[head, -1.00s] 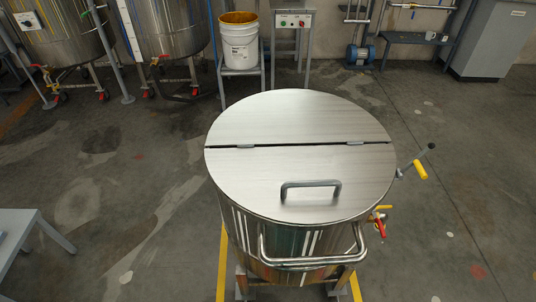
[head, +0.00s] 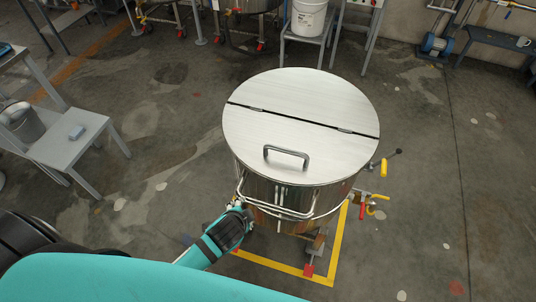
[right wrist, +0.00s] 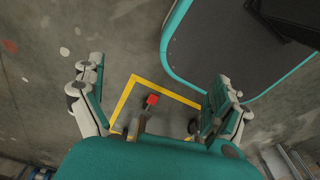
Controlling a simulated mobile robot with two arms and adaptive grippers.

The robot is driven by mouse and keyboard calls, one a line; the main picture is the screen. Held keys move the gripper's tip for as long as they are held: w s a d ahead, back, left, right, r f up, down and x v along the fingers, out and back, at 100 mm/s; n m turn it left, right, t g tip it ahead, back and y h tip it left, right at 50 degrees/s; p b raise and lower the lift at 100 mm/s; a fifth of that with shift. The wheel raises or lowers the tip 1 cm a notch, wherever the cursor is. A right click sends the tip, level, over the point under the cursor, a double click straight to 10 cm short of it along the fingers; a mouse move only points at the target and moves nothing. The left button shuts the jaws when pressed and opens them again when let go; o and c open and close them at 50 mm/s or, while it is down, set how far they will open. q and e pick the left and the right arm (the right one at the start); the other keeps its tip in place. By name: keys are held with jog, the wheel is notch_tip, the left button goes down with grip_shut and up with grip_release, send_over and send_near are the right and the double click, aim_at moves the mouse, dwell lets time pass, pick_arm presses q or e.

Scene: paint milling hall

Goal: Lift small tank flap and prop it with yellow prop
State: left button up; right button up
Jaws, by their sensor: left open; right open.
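The small steel tank (head: 290,205) stands in mid view, its round lid split by a hinge line. The front half is the flap (head: 255,135), lying flat and shut, with a grey bar handle (head: 287,153). The yellow prop (head: 383,167), with a grey rod beside it, sticks out at the tank's right side. My left gripper (head: 238,208) is open, low at the tank's front left near the steel rail and below the flap; its fingertips are partly unclear. My right gripper (right wrist: 158,100) is open and empty in the right wrist view, above the floor.
A yellow floor line (head: 337,240) runs around the tank's red-footed legs. Floor to the right is open.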

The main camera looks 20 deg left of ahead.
pick_arm(q)
jog(key=w+d+r+m+t+p, duration=0.25)
jog(key=w+r+m, duration=0.3)
jog(key=r, duration=0.45)
jog(key=m+t+h, duration=0.1)
jog(key=m+t, duration=0.2)
jog(key=m, duration=0.1)
send_near(279, 150)
jog(key=shift+n, duration=0.25)
jog(key=b+x, duration=0.4)
jog(key=x, duration=0.2)
jog(key=shift+f+b, duration=0.15)
jog(key=shift+b, duration=0.25)
jog(key=shift+b+x, duration=0.3)
jog(key=shift+x, duration=0.95)
jog(key=shift+b+x, duration=0.4)
jog(key=shift+x, duration=0.7)
jog(key=shift+w, duration=0.1)
pick_arm(e)
jog(key=f, duration=0.2)
jog(key=shift+s+d+f, duration=0.2)
jog(key=shift+d+f, duration=0.05)
jog(key=shift+f, duration=0.1)
jog(key=shift+d, duration=0.2)
jog(key=shift+r, duration=0.25)
